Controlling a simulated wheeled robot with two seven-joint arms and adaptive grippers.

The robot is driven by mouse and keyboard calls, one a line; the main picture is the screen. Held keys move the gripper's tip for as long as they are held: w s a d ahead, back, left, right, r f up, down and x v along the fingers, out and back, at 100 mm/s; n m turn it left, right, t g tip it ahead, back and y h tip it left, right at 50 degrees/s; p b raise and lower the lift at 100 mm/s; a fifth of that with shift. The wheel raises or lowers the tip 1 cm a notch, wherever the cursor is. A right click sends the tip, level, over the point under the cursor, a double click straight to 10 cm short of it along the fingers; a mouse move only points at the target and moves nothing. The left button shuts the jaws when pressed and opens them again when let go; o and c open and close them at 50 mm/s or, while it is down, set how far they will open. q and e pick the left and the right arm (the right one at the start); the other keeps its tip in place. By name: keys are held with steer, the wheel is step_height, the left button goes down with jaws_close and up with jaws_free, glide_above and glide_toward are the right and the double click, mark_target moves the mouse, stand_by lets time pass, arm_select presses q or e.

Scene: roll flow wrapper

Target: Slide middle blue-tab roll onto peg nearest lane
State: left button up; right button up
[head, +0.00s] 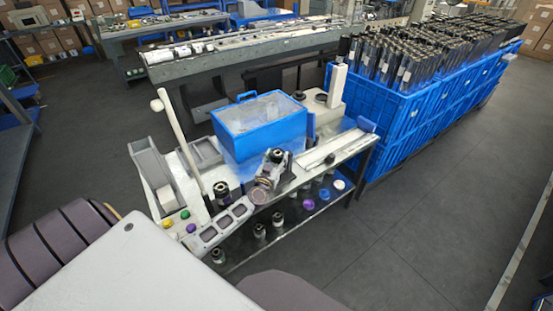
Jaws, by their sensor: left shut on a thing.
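A bench (345,152) carries a wrapper machine with a clear-fronted blue box (262,128). My left gripper (268,176) appears as a small dark and metallic shape in front of this box, over the bench's near edge. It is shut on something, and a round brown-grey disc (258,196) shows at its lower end. The view is too small to tell whether this disc is a roll with a blue tab. The pegs and lane cannot be told apart clearly. My right gripper is not in view.
A dark and white cylinder (222,190) stands on the bench's left part near coloured buttons (186,214). Several small items, including a purple one (307,204), sit on the lower shelf. Blue crates (400,118) filled with dark tubes stand right. The floor (400,230) at right front is clear.

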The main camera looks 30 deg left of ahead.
arm_select(q)
steer(key=shift+f, duration=0.3)
stand_by(0.4)
steer(key=o, duration=1.3)
steer(key=shift+o, duration=0.2)
steer(key=shift+f, duration=0.1)
steer(key=shift+s, duration=0.2)
steer(key=v, duration=1.1)
steer(key=shift+s, duration=0.25)
stand_by(0.5)
